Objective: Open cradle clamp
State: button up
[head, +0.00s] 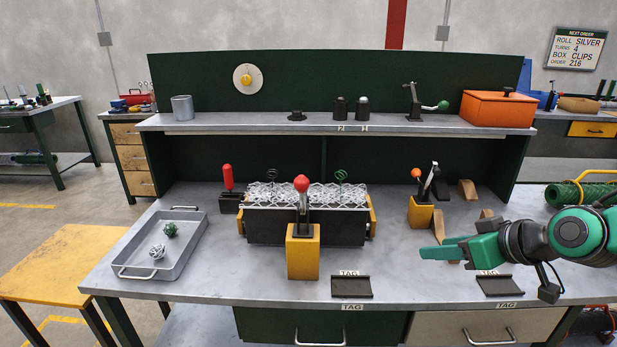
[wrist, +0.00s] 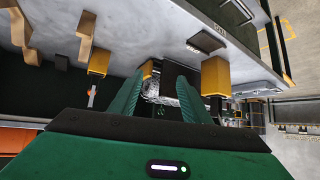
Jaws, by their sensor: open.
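The dark cradle (head: 265,228) with yellow ends stands at the middle of the bench with silver wire mesh (head: 335,197) on top. Just in front of it, a clamp with a red ball handle (head: 302,184) stands upright on a yellow block (head: 303,256). My gripper (head: 432,247) is to the right of the cradle, above the bench, pointing left, well apart from the clamp. In the wrist view my gripper (wrist: 160,95) is open and empty, with mesh (wrist: 167,92) in the distance between the fingers. The red handle is not clear there.
An orange-knobbed lever (head: 416,173) on a yellow block (head: 420,213) stands right of the cradle, near wooden pieces (head: 467,189). A grey tray (head: 190,258) with two small coils lies left. Dark tag holders (head: 352,287) lie at the front edge. Bench between gripper and cradle is mostly clear.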

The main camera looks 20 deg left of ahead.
jog(key=a+r+n+y, duration=0.3)
jog(key=a+r+y, duration=0.1)
jog(key=a, duration=0.9)
jog(key=n+t+y, duration=0.1)
jog(key=t+y, duration=0.1)
jog(key=y, duration=0.3)
send_near(306, 186)
jog(key=x, duration=0.4)
jog(key=shift+w+a, duration=0.2)
jog(key=shift+a+r, duration=0.1)
jog(key=shift+a, duration=0.15)
jog(key=x, duration=1)
jog(key=shift+w, duration=0.2)
jog(key=shift+a, duration=0.15)
